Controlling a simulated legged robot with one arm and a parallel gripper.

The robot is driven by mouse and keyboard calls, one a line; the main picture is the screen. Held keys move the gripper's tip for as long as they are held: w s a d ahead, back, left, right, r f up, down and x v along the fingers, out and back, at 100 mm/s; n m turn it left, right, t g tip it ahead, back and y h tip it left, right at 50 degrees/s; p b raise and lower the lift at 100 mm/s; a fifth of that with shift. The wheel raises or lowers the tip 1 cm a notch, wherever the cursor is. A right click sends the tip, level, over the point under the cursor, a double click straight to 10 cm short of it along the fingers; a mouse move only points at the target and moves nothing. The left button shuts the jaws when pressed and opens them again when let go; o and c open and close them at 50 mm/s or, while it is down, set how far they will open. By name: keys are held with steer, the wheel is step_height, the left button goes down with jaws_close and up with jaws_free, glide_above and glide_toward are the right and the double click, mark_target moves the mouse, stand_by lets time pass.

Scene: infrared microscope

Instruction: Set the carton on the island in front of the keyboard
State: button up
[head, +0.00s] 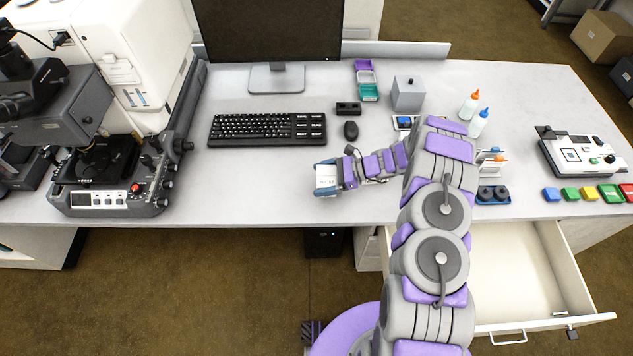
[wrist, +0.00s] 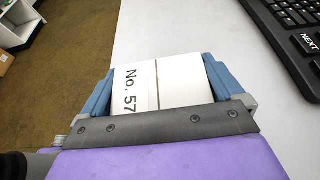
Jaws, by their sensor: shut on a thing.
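The carton (wrist: 180,80) is a white box marked "No. 57". My gripper (wrist: 170,88) is shut on it, with a blue-grey finger on each side in the wrist view. In the head view the carton (head: 326,178) is at the end of my gripper (head: 328,180), over the front part of the island (head: 250,185). I cannot tell whether it touches the surface. The black keyboard (head: 267,129) lies behind and to the left of the carton, and its corner also shows in the wrist view (wrist: 290,40).
A mouse (head: 351,130) and a small black block (head: 348,108) lie right of the keyboard. The microscope (head: 110,175) stands at left. An open drawer (head: 510,270) juts out at right. The surface directly in front of the keyboard is clear.

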steer(key=shift+w, duration=0.55)
steer(key=shift+w+x, duration=0.25)
steer(key=shift+x, duration=0.9)
steer(key=f, duration=0.1)
steer(key=a+f+b, duration=0.1)
steer(key=f, duration=0.1)
steer(key=shift+d+r, duration=0.15)
steer(key=shift+d, duration=0.85)
steer(key=o, duration=0.7)
steer(key=shift+a, duration=0.85)
steer(key=shift+d, duration=0.15)
steer(key=p+v, duration=0.2)
steer(key=v, duration=0.8)
steer(key=shift+w+d, duration=0.1)
steer(key=shift+d, duration=0.3)
steer(key=shift+d+r, duration=0.35)
steer(key=shift+d, duration=0.2)
